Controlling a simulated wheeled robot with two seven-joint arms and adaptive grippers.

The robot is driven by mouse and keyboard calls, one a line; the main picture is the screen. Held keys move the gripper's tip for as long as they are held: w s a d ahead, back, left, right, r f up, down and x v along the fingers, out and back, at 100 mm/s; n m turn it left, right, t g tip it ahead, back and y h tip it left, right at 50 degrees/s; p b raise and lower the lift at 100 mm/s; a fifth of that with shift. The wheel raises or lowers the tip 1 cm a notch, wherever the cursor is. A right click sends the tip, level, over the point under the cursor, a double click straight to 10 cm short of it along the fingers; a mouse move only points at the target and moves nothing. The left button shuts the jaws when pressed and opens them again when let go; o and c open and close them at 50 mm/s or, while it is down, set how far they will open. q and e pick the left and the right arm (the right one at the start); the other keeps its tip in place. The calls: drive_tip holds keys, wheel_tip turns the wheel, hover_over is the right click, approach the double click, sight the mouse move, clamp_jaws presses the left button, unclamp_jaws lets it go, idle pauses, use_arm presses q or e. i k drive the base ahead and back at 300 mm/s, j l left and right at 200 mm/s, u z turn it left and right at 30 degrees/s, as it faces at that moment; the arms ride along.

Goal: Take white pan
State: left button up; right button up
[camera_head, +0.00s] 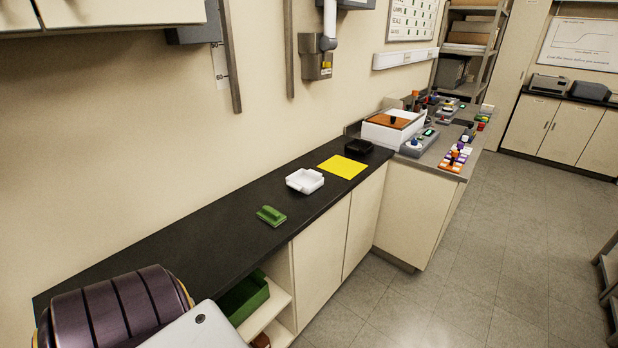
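The white pan (305,180) is a small square tray with raised walls and tabs on its sides. It sits on the black countertop (215,238), between a green block-like item (271,215) and a yellow sheet (342,167). Nothing covers the pan and it looks empty. Neither of my grippers shows in the head view, so nothing is seen touching the pan.
A black pan (358,146) stands beyond the yellow sheet. A white box with a brown top (393,121) and several small devices crowd the far counter. A green bin (243,297) sits on an open shelf below. Grey floor (440,290) at right is clear.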

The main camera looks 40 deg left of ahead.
sight(304, 180)
drive_tip(key=i+u, duration=0.1)
drive_tip(key=i, duration=0.7)
drive_tip(key=i+z, duration=0.1)
drive_tip(key=i, duration=0.65)
drive_tip(key=i+z, duration=0.25)
drive_tip(key=i, duration=0.6)
drive_tip(key=i+j+z, duration=0.1)
drive_tip(key=i+z, duration=0.15)
drive_tip(key=i, duration=0.65)
drive_tip(key=u, duration=2.45)
